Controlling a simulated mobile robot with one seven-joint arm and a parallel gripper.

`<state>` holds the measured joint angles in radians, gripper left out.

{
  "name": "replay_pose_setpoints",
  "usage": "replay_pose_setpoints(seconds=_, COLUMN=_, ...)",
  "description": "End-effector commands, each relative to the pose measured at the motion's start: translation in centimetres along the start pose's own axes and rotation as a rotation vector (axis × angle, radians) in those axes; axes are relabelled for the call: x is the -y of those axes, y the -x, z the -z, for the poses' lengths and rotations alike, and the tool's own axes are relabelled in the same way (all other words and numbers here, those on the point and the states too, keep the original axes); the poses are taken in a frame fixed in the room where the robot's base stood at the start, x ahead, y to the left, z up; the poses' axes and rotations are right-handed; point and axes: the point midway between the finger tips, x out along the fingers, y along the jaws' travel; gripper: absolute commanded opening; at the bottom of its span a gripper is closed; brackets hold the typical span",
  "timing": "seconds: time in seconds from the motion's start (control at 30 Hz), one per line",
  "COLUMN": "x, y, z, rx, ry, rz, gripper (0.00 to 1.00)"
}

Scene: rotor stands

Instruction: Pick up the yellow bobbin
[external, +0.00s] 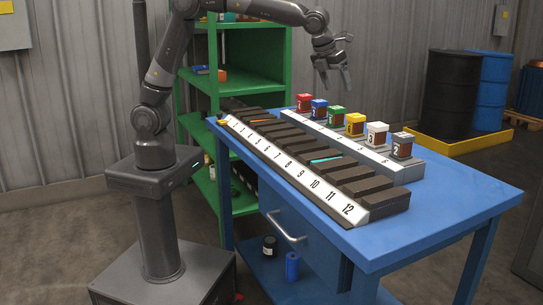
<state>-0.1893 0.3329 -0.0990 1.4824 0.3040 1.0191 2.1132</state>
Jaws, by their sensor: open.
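The yellow bobbin (354,124) stands upright in the row of coloured bobbins on the grey stand (345,146). It has a yellow top and a brown body. The green bobbin (336,116) is to its left and the white bobbin (376,134) to its right. My gripper (335,91) is open and empty. It is above the row, near the blue and green bobbins, apart from all of them.
Red (303,102), blue (319,108) and grey (402,145) bobbins share the stand. A long dark numbered rack (300,170) lies in front on the blue table (450,190). A green shelf (250,50) stands behind. The table's right side is clear.

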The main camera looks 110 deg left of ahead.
Motion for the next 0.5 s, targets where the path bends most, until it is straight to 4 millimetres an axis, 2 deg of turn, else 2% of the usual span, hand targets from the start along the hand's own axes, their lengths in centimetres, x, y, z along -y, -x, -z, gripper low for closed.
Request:
replay_pose_setpoints(seconds=0.03, x=0.5, y=-1.3, z=-0.7, rx=-0.002, ry=-0.056, rz=-0.009, gripper=0.69)
replay_pose_setpoints(seconds=0.2, x=1.5, y=-3.4, z=-2.2, rx=0.001, ry=-0.198, rz=-0.023, gripper=0.69)
replay_pose_setpoints(seconds=0.37, x=1.6, y=-4.5, z=-2.4, rx=0.0, ry=-0.232, rz=-0.027, gripper=0.69)
replay_pose_setpoints(seconds=0.5, x=1.5, y=-6.4, z=-2.4, rx=-0.002, ry=-0.231, rz=-0.028, gripper=0.69)
